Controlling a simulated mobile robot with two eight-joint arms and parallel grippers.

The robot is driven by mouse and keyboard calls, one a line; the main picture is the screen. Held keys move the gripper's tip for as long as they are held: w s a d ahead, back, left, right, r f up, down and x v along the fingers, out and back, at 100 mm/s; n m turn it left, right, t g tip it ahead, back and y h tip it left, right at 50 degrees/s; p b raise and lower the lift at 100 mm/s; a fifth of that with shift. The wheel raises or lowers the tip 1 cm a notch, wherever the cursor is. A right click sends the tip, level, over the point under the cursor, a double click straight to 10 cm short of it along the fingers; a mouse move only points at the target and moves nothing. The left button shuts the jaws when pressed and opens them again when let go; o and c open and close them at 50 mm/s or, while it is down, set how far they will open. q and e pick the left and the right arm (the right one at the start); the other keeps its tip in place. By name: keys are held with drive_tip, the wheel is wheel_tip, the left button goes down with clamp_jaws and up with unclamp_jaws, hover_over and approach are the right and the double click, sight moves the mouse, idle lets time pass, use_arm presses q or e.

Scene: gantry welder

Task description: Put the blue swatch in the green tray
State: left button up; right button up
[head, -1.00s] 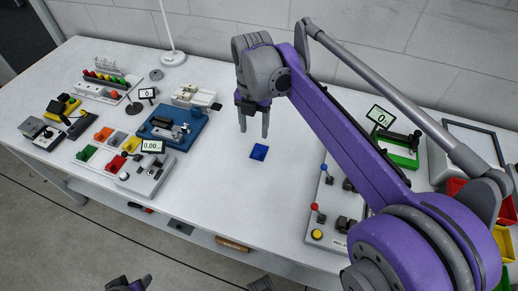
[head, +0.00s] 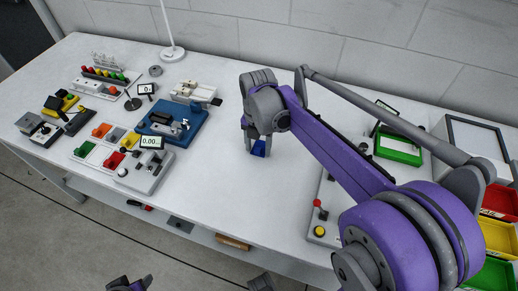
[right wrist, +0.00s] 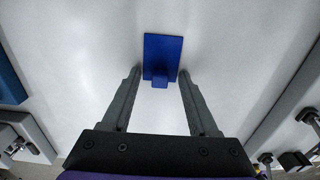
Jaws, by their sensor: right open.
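My right gripper (head: 257,148) is open and points down at the swatch. In the right wrist view its fingertips (right wrist: 160,74) are on either side of the swatch's near part and the small block; I cannot tell whether they touch. A green tray (head: 490,276) is at the lower right edge, partly cut off, in front of a yellow tray (head: 500,238) and a red tray (head: 500,200).
A set of coloured squares (head: 83,151) and a blue machine (head: 160,128) stand left of the swatch. A green-framed device (head: 398,150) and a grey panel with a red-knobbed lever (head: 317,203) are on the right, partly behind my arm. The table around the swatch is clear.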

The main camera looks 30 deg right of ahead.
drive_tip(key=shift+c, duration=0.2)
clamp_jaws()
